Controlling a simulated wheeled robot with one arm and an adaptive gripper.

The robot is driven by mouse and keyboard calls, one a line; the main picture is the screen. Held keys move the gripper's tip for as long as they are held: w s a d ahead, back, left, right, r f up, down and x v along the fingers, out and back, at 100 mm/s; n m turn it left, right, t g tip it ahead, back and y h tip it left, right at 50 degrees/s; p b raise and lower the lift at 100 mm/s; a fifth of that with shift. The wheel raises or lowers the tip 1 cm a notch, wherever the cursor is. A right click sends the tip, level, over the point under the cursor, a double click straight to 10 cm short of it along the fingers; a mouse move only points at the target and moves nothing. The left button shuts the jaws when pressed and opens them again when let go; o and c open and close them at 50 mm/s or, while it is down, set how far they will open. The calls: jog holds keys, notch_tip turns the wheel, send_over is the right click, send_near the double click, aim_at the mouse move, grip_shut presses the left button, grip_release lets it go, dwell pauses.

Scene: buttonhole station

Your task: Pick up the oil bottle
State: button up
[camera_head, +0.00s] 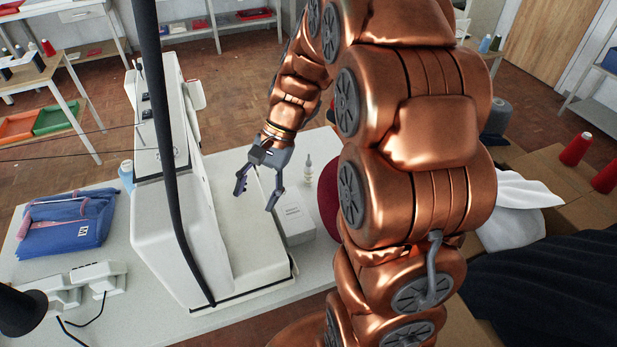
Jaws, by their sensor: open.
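The oil bottle (308,171) is a small pale bottle with a narrow tip. It stands upright on the light table, just behind a small white box (294,219). My gripper (257,202) is open and empty, with its fingers pointing down. It is over the sewing machine's white bed, to the left of the bottle in the picture and apart from it. My copper arm fills the middle of the view and hides what is right behind it. The bottle itself is clear of the arm.
The white sewing machine (165,200) stands left of my gripper, crossed by a black pole. A blue pouch (68,222) and a thread spool (126,174) lie farther left. A dark red object (328,197) is partly hidden by my arm. White cloth (515,208) lies at right.

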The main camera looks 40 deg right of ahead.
jog(key=w+d+f+m+t+y+b, duration=0.1)
jog(key=w+d+f+m+t+y, duration=0.1)
jog(key=w+d+f+m, duration=0.45)
jog(key=m+t+y+b, duration=0.2)
jog(key=m+t, duration=0.4)
send_over(309, 172)
jog(key=d, duration=0.1)
notch_tip(309, 172, down, 9)
jog(key=s+d+f, duration=0.1)
jog(key=s+d+f+m, duration=0.1)
jog(key=d+f, duration=0.1)
jog(key=s+d+f+m+t, duration=0.1)
jog(key=d+f, duration=0.1)
jog(key=shift+m, duration=0.25)
jog(key=shift+p+x, duration=0.9)
jog(key=shift+x, duration=0.95)
jog(key=shift+p+x, duration=0.8)
jog(key=shift+x, duration=1.2)
jog(key=shift+d+f, duration=0.15)
jog(key=shift+d, duration=0.05)
grip_shut()
